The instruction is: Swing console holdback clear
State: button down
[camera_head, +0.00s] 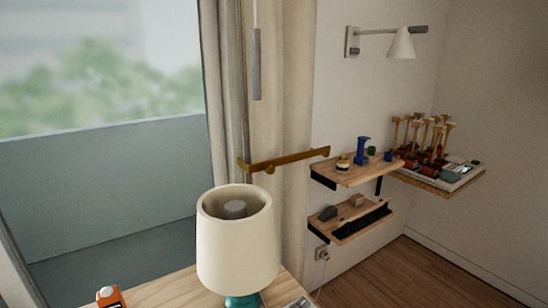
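The holdback is a brass-coloured bar (292,159) in the head view. It runs across the front of the beige curtain (278,110), from its right end near the white wall to an upturned tip at the left. A small knob hangs under its left part. The wooden console top (180,287) is at the bottom, below and in front of the holdback. My gripper is not in view.
A cream-shaded lamp (237,250) with a teal base stands on the console, below and in front of the bar. A grey rod (256,65) hangs above the bar. Shelves with small objects (365,172) are on the right. An orange item (110,297) is bottom left.

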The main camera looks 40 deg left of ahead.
aim_at(268, 166)
jog(key=u, duration=0.9)
jog(key=i, duration=0.85)
jog(key=u, duration=0.75)
